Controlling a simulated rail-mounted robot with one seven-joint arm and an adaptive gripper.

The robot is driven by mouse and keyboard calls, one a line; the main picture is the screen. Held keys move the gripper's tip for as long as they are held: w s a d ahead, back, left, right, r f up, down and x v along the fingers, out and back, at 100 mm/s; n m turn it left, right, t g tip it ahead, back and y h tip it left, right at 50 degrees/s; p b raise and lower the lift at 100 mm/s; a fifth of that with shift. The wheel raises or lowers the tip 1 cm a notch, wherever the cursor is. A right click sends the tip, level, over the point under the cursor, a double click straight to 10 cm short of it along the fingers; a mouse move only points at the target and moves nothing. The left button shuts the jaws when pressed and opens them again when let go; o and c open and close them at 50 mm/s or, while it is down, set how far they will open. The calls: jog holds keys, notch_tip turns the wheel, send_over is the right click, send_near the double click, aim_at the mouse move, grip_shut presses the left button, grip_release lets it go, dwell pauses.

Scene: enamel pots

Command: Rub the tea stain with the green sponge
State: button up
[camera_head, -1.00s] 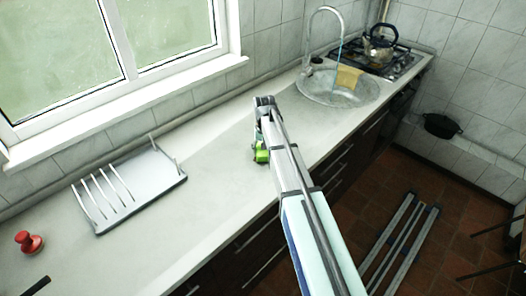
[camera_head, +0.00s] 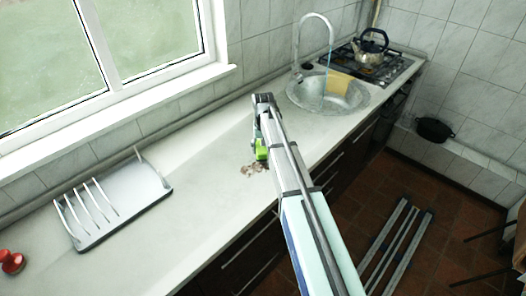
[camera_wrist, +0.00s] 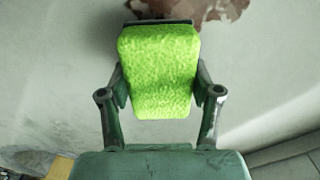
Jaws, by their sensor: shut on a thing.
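The green sponge (camera_wrist: 158,72) is held between the two fingers of my gripper (camera_wrist: 160,88) in the wrist view. In the head view the sponge (camera_head: 261,150) shows beside my arm, over the counter, with my gripper (camera_head: 260,140) partly hidden by the arm. The tea stain (camera_head: 252,168) is a brown patch on the pale counter, just in front of and beside the sponge. It also shows at the top edge of the wrist view (camera_wrist: 215,9), past the sponge's far end. Whether the sponge touches the counter is hard to tell.
A white dish rack (camera_head: 112,203) stands on the counter at left, with a red object (camera_head: 12,262) at the far left. The round sink (camera_head: 330,95) with a yellow cloth (camera_head: 340,83) is at the back right. A kettle (camera_head: 369,45) sits on the stove.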

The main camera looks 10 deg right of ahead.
jog(key=shift+r+p, duration=1.3)
jog(key=shift+r, duration=1.45)
jog(key=shift+s, duration=0.1)
